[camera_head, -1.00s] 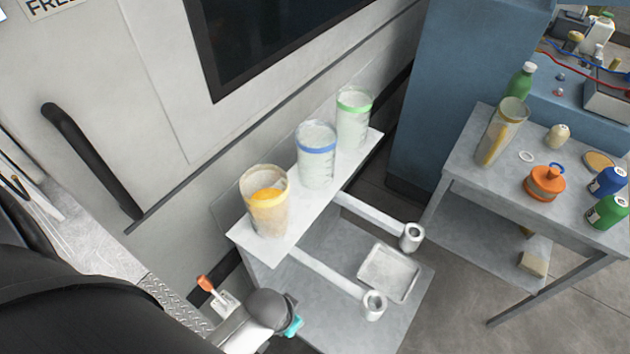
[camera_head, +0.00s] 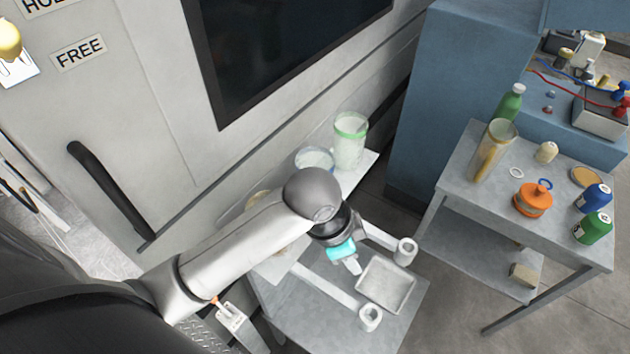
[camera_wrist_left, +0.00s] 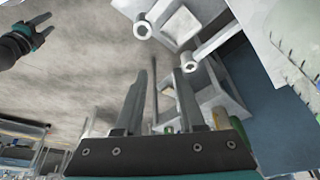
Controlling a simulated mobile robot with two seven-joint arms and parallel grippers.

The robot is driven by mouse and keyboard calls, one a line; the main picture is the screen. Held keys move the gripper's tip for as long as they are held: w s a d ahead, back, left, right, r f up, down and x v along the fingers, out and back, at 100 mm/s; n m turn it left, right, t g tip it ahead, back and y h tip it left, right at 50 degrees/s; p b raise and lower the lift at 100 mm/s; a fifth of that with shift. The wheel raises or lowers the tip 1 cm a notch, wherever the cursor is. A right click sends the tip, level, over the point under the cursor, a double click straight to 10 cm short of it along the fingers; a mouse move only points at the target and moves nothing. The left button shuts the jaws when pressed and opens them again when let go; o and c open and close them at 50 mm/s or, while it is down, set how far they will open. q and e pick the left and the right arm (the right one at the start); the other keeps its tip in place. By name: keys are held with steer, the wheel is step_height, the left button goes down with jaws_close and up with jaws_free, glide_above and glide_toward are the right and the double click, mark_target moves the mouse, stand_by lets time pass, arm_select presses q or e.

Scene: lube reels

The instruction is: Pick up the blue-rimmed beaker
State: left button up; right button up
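The blue-rimmed beaker (camera_head: 314,158) stands on the white shelf by the wall; only its upper part shows in the head view, as my left arm hides the rest. My left gripper (camera_head: 352,265) is in front of the shelf, to the lower right of the beaker, apart from it. In the left wrist view its two fingers (camera_wrist_left: 158,95) are spread with nothing between them. Clear graduated glass (camera_wrist_left: 300,40) shows at that view's right edge; I cannot tell which beaker it is. My right gripper (camera_wrist_left: 38,32) shows at upper left there, fingers apart and empty.
A green-rimmed beaker (camera_head: 349,142) stands behind the blue-rimmed one. A third beaker (camera_head: 258,200) is mostly hidden by my arm. Two arms ending in rings (camera_head: 404,251) stick out from the shelf, above a tray (camera_head: 386,284). A side table (camera_head: 455,180) with bottles stands right.

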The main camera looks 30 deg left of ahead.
arm_select(q)
steer(key=w+a+r+m+g+y, duration=0.3)
steer(key=w+a+r+m, duration=0.2)
steer(key=w+a+r, duration=0.7)
steer(key=shift+s+a+f, duration=0.1)
steer(key=shift+a+f, duration=0.25)
steer(key=shift+f, duration=2.3)
steer(key=shift+s+a+f, duration=0.1)
steer(key=shift+a+f, duration=0.2)
steer(key=shift+f, duration=2.35)
steer(key=shift+s+a+f, duration=0.1)
steer(key=shift+a+f, duration=0.25)
steer(key=shift+f, duration=2.3)
jaws_close()
